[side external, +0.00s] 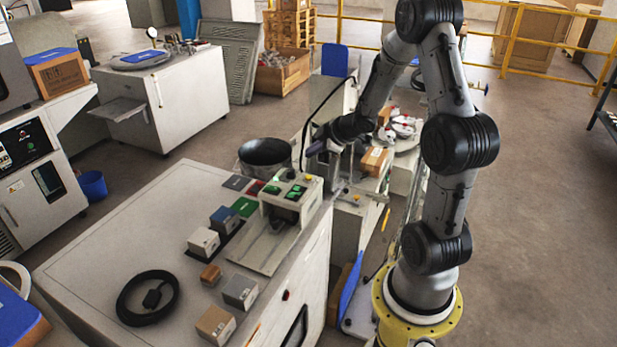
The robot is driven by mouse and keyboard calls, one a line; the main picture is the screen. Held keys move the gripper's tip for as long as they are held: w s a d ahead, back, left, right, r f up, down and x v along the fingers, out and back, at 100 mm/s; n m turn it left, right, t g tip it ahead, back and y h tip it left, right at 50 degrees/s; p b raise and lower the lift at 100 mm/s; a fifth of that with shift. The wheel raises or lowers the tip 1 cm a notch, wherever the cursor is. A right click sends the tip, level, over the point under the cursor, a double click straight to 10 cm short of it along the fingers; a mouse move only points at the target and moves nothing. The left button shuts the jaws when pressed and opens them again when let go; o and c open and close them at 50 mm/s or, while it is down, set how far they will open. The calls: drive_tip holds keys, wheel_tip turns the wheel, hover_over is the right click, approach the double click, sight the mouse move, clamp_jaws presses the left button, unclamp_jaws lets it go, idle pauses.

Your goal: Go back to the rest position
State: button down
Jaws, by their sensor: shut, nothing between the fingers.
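My gripper (316,148) is at the end of my arm, right of the dark round bowl and above the back right corner of the white cabinet.
A dark bowl (265,152) stands behind the device. A cardboard box (374,160) sits right of my gripper. Open floor lies at the right.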

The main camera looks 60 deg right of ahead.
idle(0.4)
drive_tip(key=w+a+r+n+t, duration=0.2)
drive_tip(key=w+a+r, duration=0.4)
drive_tip(key=a+r, duration=0.25)
drive_tip(key=s+a+r+m+t, duration=0.1)
drive_tip(key=s+a+r, duration=0.3)
drive_tip(key=a+r, duration=0.65)
drive_tip(key=s+a+f+m+g+y, duration=0.1)
drive_tip(key=s+a+m+g, duration=0.1)
drive_tip(key=s, duration=0.5)
drive_tip(key=s+a+f+m+g+y, duration=0.1)
drive_tip(key=s+a+f+m+g, duration=0.1)
drive_tip(key=s+a, duration=0.2)
drive_tip(key=s+a+f+m+g, duration=0.2)
drive_tip(key=s+a, duration=0.1)
drive_tip(key=s, duration=0.6)
drive_tip(key=shift+s+y, duration=0.4)
idle(0.4)
